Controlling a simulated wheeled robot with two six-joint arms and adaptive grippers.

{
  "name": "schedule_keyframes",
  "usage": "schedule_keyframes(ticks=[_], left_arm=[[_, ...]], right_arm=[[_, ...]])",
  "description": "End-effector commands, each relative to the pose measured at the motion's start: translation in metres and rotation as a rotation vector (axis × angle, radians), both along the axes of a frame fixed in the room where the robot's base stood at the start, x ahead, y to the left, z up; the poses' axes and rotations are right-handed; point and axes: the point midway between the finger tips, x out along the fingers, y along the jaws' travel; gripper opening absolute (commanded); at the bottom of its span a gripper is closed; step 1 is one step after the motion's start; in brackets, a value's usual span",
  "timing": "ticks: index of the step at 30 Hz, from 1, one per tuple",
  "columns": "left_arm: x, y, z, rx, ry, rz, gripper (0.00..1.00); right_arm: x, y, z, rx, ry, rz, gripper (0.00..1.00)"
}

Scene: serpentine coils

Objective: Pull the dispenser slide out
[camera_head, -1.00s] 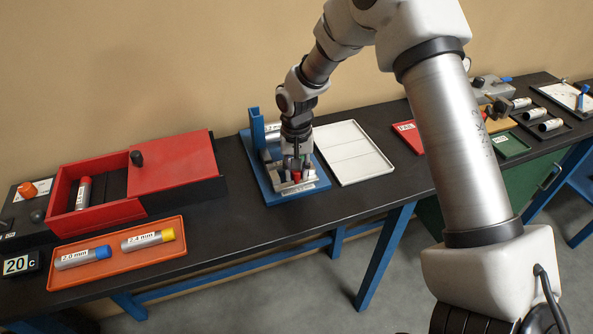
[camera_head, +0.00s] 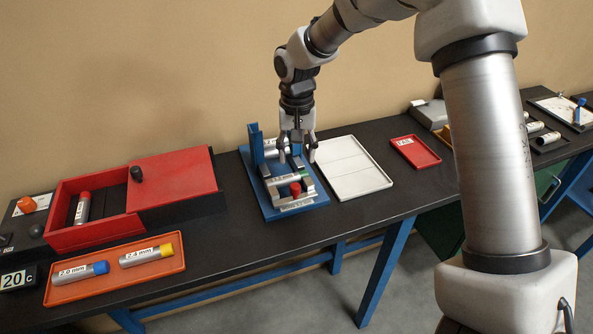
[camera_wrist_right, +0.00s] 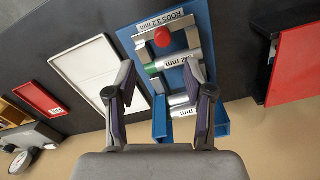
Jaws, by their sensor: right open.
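The dispenser stands on a blue base plate (camera_head: 262,202) near the middle of the bench, with a blue upright (camera_head: 256,145) at its back. Its grey metal slide has a red knob (camera_head: 296,189) near the front; the knob also shows in the right wrist view (camera_wrist_right: 162,37). A label there reads "RODS 3.2 mm" (camera_wrist_right: 165,23). A rod with a green end (camera_wrist_right: 180,61) lies behind the knob, and another labelled rod (camera_wrist_right: 182,103) lies further back. My right gripper (camera_head: 297,159) is open and empty above the dispenser, behind and apart from the knob. My left gripper is out of view.
A white tray (camera_head: 353,166) lies close right of the dispenser and a red tray (camera_head: 415,152) beyond it. A red box with a lid (camera_head: 178,180) stands left. An orange tray (camera_head: 70,293) holds two capped cylinders. Bare bench lies between box and dispenser.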

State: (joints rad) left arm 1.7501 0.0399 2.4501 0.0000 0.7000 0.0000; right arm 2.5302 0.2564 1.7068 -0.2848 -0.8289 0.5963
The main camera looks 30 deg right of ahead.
Motion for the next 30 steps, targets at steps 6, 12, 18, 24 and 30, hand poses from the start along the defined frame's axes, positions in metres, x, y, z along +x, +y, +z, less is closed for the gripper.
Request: schedule_keyframes(ticks=[6,12,18,24,30], left_arm=[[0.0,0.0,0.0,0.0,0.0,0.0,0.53],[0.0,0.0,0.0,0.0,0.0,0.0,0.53],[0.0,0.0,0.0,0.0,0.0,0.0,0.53],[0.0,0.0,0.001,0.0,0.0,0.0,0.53],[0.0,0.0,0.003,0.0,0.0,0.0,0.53]], right_arm=[[0.0,0.0,0.01,0.001,0.001,0.0,0.53],[0.0,0.0,0.009,0.0,0.0,0.014,0.53],[0.04,0.014,0.004,0.006,-0.244,0.368,0.53],[0.047,0.021,-0.021,-0.115,-0.673,0.731,0.53],[-0.023,-0.006,-0.046,-0.281,-0.783,0.686,0.53]])
